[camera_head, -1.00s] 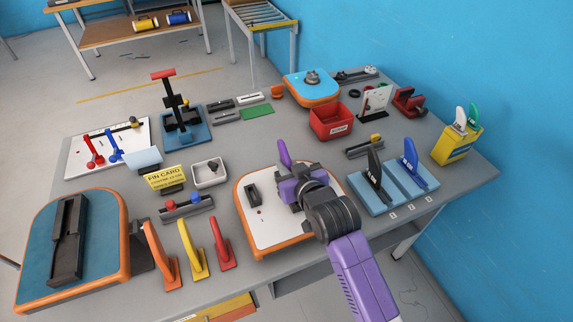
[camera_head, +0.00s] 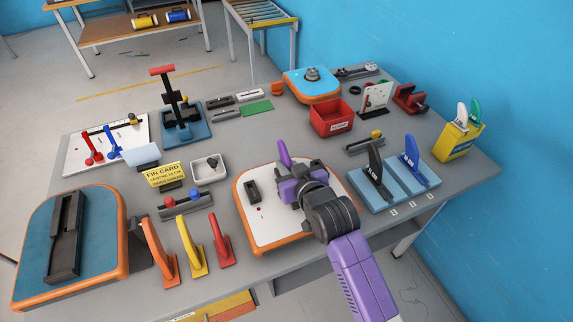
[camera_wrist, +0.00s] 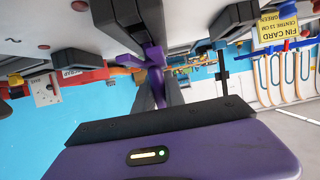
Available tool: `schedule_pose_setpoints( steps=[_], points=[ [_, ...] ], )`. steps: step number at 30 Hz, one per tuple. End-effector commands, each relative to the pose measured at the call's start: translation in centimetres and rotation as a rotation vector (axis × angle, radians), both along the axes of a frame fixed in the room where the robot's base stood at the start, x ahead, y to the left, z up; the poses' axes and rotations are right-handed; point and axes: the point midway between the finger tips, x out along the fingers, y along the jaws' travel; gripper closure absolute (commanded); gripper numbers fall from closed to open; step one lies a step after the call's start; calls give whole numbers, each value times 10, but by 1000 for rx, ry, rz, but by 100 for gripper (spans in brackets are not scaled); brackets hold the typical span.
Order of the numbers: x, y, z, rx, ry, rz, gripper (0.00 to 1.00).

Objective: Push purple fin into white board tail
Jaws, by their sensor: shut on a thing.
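The white board tail (camera_head: 252,222), with an orange rim, lies near the front middle of the table. A black fin box (camera_head: 253,191) stands on its left part. My gripper (camera_head: 293,180) is over the board's upper right part. The tip of the purple fin (camera_head: 284,154) rises beyond my gripper. In the wrist view the purple fin (camera_wrist: 153,58) is between my gripper's fingers (camera_wrist: 156,85), which are shut on it. The fin's end meets a black box (camera_wrist: 127,20) on the white board surface. How deep it sits in that box is hidden.
Black and blue fins stand on a blue rack (camera_head: 400,185) to the right. Orange, yellow and red fins (camera_head: 190,247) stand at the front left. A red bin (camera_head: 331,118) is behind the board. The yellow fin card (camera_head: 165,175) stands to the left.

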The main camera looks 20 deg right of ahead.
Motion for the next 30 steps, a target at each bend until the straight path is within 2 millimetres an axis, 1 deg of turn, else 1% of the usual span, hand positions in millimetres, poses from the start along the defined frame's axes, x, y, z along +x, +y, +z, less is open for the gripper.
schedule_pose_setpoints(
  steps=[20, 21, 23, 24, 25, 30],
  points=[
    [0, 0, -16, 0, 0, 0, 100],
    [0, 0, -16, 0, 0, 0, 84],
    [0, 0, -15, 0, 0, 0, 72],
    [0, 0, -15, 0, 0, 0, 64],
    [0, 0, -15, 0, 0, 0, 60],
    [0, 0, -15, 0, 0, 0, 60]
  ],
)
